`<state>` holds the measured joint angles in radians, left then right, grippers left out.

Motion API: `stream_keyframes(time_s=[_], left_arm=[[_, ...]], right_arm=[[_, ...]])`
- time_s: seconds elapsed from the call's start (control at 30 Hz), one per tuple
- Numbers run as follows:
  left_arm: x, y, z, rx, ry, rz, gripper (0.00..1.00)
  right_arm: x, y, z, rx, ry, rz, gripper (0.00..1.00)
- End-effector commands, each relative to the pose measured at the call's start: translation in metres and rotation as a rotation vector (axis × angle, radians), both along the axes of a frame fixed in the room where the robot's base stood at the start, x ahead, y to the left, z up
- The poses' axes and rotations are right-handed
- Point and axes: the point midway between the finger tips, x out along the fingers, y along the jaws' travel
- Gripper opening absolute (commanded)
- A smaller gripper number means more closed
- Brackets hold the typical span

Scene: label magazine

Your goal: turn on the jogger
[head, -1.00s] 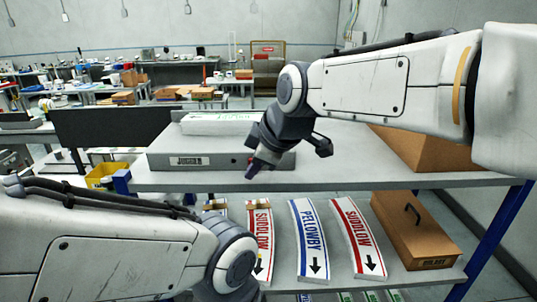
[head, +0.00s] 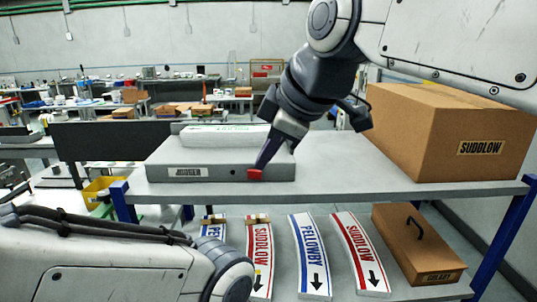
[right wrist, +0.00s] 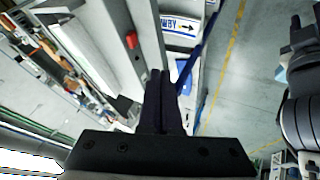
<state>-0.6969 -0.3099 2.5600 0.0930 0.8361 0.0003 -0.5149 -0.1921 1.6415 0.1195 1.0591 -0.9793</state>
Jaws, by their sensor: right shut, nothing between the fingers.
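The jogger (head: 215,173) is a low grey box on the upper shelf, with a pale label on its front that I cannot read surely. A white stack lies on top of it. A red switch (head: 255,174) is on its front face, near the right end; it also shows in the right wrist view (right wrist: 131,41). My right gripper (head: 262,165) is shut and empty, pointing down close by the switch. In the right wrist view its fingertips (right wrist: 160,73) appear a little apart from the switch. My left arm crosses the lower left. A dark part at the right of the wrist view looks like my left gripper (right wrist: 298,42).
A SUDDLOW carton (head: 440,140) stands at the right of the upper shelf (head: 340,180). The lower shelf holds several curved label strips and a brown lidded box (head: 415,245). A yellow bin (head: 98,192) is at the left.

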Motion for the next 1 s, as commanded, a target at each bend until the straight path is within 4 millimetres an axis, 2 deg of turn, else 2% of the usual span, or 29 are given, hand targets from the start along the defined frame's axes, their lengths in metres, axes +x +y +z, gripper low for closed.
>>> stream_keyframes(time_s=[0.03, 0.07, 0.17, 0.27, 0.4, 0.5, 0.6, 0.73, 1.0], left_arm=[[0.000, 0.000, 0.000, 0.000, 0.000, 0.000, 0.08], [0.000, 0.000, 0.000, 0.000, 0.000, 0.000, 0.00], [0.000, 0.000, 0.000, 0.000, 0.000, 0.000, 0.00], [0.000, 0.000, 0.000, 0.000, 0.000, 0.000, 0.00], [0.000, 0.000, 0.000, 0.000, 0.000, 0.000, 0.00], [0.000, 0.000, 0.000, 0.000, 0.000, 0.000, 0.00], [0.000, 0.000, 0.000, 0.000, 0.000, 0.000, 0.00], [0.000, 0.000, 0.000, 0.000, 0.000, 0.000, 0.00], [0.000, 0.000, 0.000, 0.000, 0.000, 0.000, 0.00]], right_arm=[[-0.002, 0.000, -0.006, 0.000, 0.015, -0.008, 0.00], [-0.004, 0.000, -0.011, 0.001, 0.030, -0.017, 0.00], [-0.019, 0.000, -0.047, 0.010, 0.125, -0.087, 0.00], [-0.048, -0.005, -0.103, 0.010, 0.271, -0.211, 0.00], [-0.101, -0.025, -0.181, -0.014, 0.466, -0.426, 0.00], [-0.138, -0.043, -0.225, -0.045, 0.566, -0.569, 0.00], [-0.166, -0.060, -0.254, -0.073, 0.629, -0.679, 0.00], [-0.185, -0.073, -0.273, -0.093, 0.666, -0.759, 0.00], [-0.188, -0.075, -0.276, -0.096, 0.673, -0.776, 0.00]])
